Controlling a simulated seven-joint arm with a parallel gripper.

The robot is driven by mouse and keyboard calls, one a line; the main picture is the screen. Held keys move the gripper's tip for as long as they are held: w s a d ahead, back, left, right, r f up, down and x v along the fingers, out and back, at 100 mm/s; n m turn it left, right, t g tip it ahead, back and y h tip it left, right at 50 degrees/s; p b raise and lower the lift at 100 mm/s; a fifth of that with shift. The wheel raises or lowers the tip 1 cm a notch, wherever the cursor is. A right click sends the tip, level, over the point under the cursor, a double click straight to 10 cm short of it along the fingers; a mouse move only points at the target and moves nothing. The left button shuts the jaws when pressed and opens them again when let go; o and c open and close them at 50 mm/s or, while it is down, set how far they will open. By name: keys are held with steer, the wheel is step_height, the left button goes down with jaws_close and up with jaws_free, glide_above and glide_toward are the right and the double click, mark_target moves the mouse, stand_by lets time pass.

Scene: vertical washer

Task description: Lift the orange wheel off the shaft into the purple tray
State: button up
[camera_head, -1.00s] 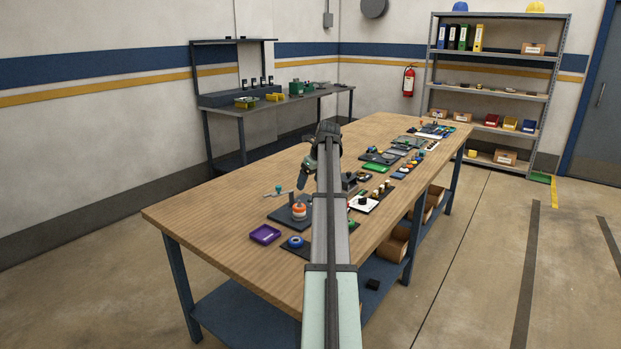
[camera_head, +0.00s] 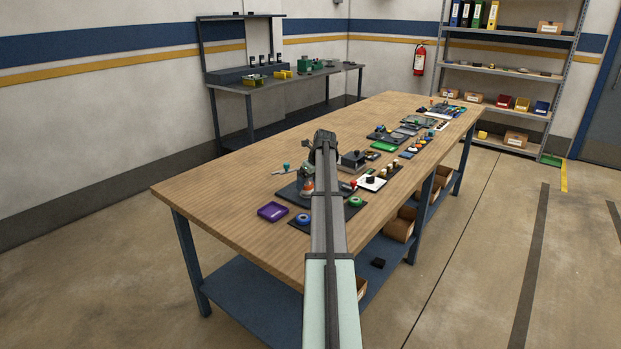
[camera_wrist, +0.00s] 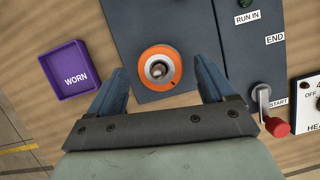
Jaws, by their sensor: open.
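The orange wheel (camera_wrist: 174,68) sits on a dark base plate (camera_wrist: 135,15), with the metal shaft end showing in its white centre. In the head view the orange wheel (camera_head: 308,186) is partly hidden by my arm and gripper. My gripper (camera_wrist: 160,78) is open, its two blue fingers to the left and right of the wheel in the wrist view, apart from it. The purple tray (camera_wrist: 89,83), marked WORN, is empty and lies left of the gripper. It also shows on the bench in the head view (camera_head: 272,212).
Right of the wheel is a dark panel (camera_wrist: 262,60) labelled RUN IN, END and START, with a red-knobbed lever (camera_wrist: 275,126). A white panel stands at the far right. Blue and green rings (camera_head: 303,220) lie near the tray. Bare wood surrounds the tray.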

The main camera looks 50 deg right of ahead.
mark_target(309, 185)
steer(key=shift+c, duration=0.3)
steer(key=c, duration=1)
steer(key=shift+c, duration=0.2)
steer(key=shift+r, duration=0.2)
steer(key=shift+r, duration=2.8)
